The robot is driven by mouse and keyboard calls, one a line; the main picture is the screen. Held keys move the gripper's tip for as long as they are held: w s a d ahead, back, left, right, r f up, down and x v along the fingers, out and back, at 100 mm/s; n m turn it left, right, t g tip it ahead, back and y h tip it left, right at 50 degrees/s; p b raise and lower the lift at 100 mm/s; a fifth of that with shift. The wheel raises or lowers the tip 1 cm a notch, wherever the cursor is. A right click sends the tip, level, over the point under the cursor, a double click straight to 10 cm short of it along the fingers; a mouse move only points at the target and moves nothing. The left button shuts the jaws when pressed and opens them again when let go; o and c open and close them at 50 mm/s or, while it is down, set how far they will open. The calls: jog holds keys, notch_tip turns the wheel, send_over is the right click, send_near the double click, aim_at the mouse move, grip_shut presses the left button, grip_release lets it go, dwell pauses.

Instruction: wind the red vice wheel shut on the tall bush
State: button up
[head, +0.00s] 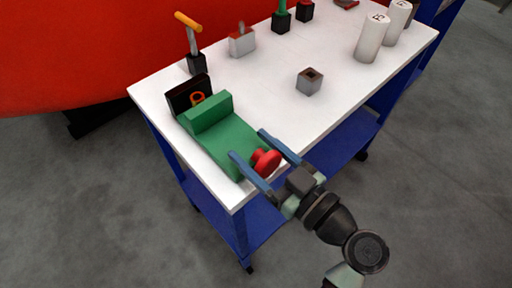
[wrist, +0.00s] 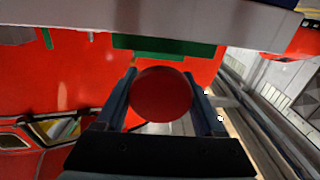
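The green vice (head: 232,140) lies at the front left corner of the white table, its raised jaw block (head: 210,112) at the far end. The red vice wheel (head: 266,161) is on its near end and shows as a red disc in the wrist view (wrist: 161,94). My gripper (head: 247,144) is open, its two blue fingers reaching past either side of the wheel. In the head view gaps show between fingers and wheel; in the wrist view (wrist: 161,76) they look close to its rim. I cannot make out a tall bush in the vice.
A grey block with a square hole (head: 310,81) stands mid-table. White cylinders (head: 373,38) stand at the right. A black panel with an orange mark (head: 188,95) and an orange-handled tool (head: 191,40) stand behind the vice.

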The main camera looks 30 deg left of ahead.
jog(key=c, duration=0.5)
jog(key=shift+m, duration=0.3)
jog(key=m+p, duration=0.2)
jog(key=m, duration=0.1)
jog(key=shift+r, duration=0.1)
jog(key=shift+w+d+m+p, duration=0.15)
jog(key=shift+m+p, duration=0.9)
jog(key=shift+m, duration=0.95)
jog(key=shift+f, duration=0.2)
jog(key=o, duration=1.3)
jog(key=shift+o, duration=0.2)
